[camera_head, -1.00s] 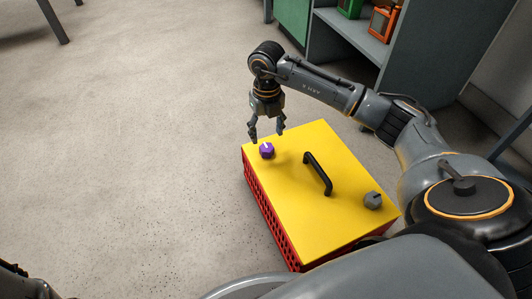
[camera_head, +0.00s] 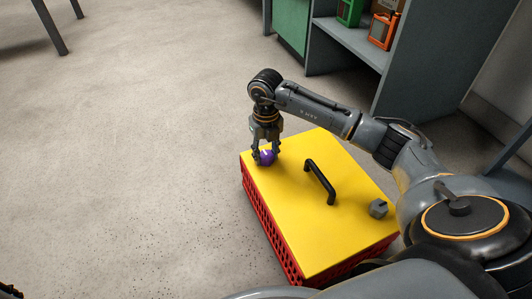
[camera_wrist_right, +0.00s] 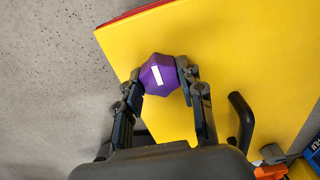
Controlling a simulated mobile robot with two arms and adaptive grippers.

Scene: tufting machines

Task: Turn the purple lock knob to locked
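The purple lock knob (camera_head: 266,158) sits on the yellow lid (camera_head: 300,235) of a red box, near its far left corner. My right gripper (camera_head: 265,156) is down around the knob. In the right wrist view, the faceted knob (camera_wrist_right: 160,75) lies between the two fingertips (camera_wrist_right: 159,82), which appear to touch its opposite sides. A white mark on the knob's top runs nearly up and down there, slightly tilted. No lock or unlock label is readable.
A black handle (camera_head: 320,182) stands up from the middle of the lid, and a grey knob (camera_head: 378,208) sits near its right corner. Grey shelving (camera_head: 349,42) with green and orange items stands behind. The floor left of the box is clear.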

